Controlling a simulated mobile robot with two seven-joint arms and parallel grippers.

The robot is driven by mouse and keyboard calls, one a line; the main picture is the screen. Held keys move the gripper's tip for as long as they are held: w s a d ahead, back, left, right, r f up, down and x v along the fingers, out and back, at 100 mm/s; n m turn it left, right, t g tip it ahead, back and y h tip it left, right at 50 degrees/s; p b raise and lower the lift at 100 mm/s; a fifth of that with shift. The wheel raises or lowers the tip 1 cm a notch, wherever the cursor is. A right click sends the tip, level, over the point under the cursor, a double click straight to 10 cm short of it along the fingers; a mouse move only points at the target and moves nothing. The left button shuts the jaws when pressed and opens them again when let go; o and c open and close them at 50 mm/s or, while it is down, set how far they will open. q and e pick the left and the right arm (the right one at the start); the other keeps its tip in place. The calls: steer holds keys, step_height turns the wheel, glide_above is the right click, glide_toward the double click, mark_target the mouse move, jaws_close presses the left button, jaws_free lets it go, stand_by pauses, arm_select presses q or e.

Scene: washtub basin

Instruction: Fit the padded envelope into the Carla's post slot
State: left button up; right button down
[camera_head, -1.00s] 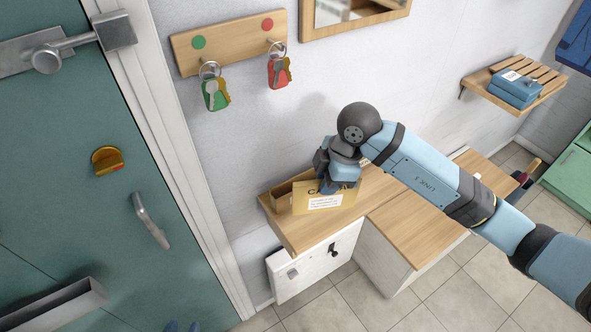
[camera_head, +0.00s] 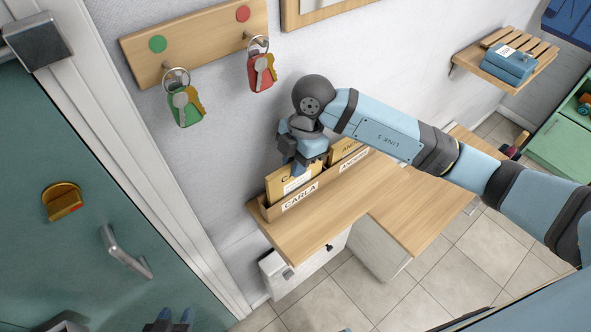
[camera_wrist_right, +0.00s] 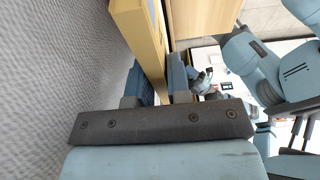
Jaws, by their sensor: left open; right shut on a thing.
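The padded envelope (camera_head: 281,186) is tan with a white label and partly covered lettering. It stands nearly upright behind the front board of the Carla slot (camera_head: 300,199), its lower part hidden by that board. How deep it sits cannot be told. My right gripper (camera_head: 300,167) is shut on the envelope's upper edge from above. In the right wrist view the envelope (camera_wrist_right: 143,38) runs between the two fingers (camera_wrist_right: 159,85). My left gripper (camera_head: 173,321) is open and empty at the bottom edge of the head view, in front of the door.
Another tan envelope (camera_head: 345,148) stands in the neighbouring slot labelled Anders (camera_head: 354,161). The wooden top (camera_head: 340,208) in front of the rack is clear. Keys (camera_head: 184,104) hang on the wall above left. A wall shelf holds a blue parcel (camera_head: 510,63).

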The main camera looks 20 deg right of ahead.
steer(key=shift+d+x, duration=0.25)
steer(key=shift+x, duration=0.95)
steer(key=shift+w+f, duration=0.15)
steer(key=shift+f, duration=0.2)
steer(key=shift+f, duration=0.1)
steer(key=shift+f, duration=0.1)
steer(key=c, duration=1.1)
jaws_free()
steer(key=shift+r, duration=0.45)
steer(key=b+v, duration=0.1)
steer(key=v, duration=1)
steer(key=shift+d+r, duration=0.2)
steer(key=shift+r, duration=0.15)
steer(key=shift+f, duration=0.1)
